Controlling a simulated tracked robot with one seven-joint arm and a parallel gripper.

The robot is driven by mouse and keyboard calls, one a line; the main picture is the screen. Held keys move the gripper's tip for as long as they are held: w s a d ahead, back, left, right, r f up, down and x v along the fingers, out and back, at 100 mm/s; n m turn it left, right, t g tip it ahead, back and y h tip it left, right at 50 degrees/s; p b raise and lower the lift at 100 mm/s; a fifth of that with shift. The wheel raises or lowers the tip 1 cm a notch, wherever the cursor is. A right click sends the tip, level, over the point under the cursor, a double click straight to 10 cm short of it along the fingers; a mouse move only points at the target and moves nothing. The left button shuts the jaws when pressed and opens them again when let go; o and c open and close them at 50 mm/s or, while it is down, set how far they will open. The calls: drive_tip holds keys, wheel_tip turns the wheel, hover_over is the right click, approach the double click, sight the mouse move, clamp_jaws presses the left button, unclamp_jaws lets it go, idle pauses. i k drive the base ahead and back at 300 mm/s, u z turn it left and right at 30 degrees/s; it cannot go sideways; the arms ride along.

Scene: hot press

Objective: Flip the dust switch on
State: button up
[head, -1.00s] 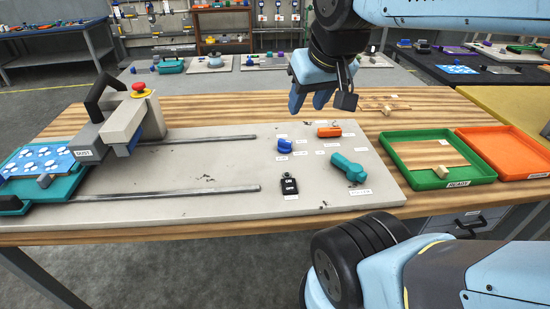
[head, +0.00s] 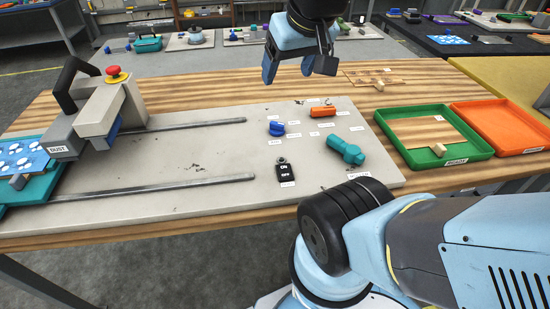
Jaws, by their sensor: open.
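A small black switch block (head: 285,173) with a toggle at its top and white ON and OFF lettering sits on the grey panel (head: 215,168). A small white label lies at its lower edge, too small to read. I cannot tell for sure which way the toggle lies. My gripper (head: 297,68) hangs above the far part of the panel, beyond the switch and well clear of it. Its fingers are apart and nothing is between them.
A blue knob (head: 276,129), an orange handle (head: 322,111) and a teal handle (head: 346,150) stand near the switch. The press unit labelled DUST (head: 110,103), with a red button, is at left. A green tray (head: 383,122) and an orange tray (head: 526,150) are at right.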

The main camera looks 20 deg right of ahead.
sight(284, 171)
drive_tip(key=u, duration=0.3)
drive_tip(key=k, duration=0.9)
drive_tip(key=z, duration=0.2)
